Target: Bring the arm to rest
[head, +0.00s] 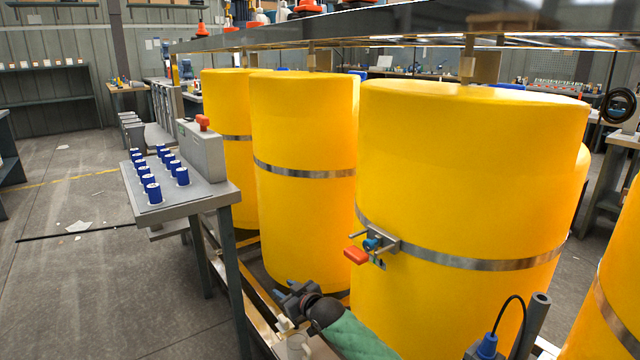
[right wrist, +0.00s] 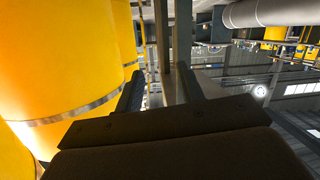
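My right gripper (head: 286,292) is low in front of the yellow tanks in the head view, its arm coming in from the bottom with a green sleeve. In the right wrist view its two fingers (right wrist: 160,90) stand apart with nothing held between them. It is beside the lower part of the middle tank (head: 305,215); whether it touches the tank I cannot tell. My left gripper is not in view.
A large yellow tank (head: 470,180) with a metal band carries a small valve with a red handle (head: 356,256). A grey side table (head: 190,202) holds several blue-capped containers and a grey box (head: 203,150). Open floor (head: 90,290) lies at left.

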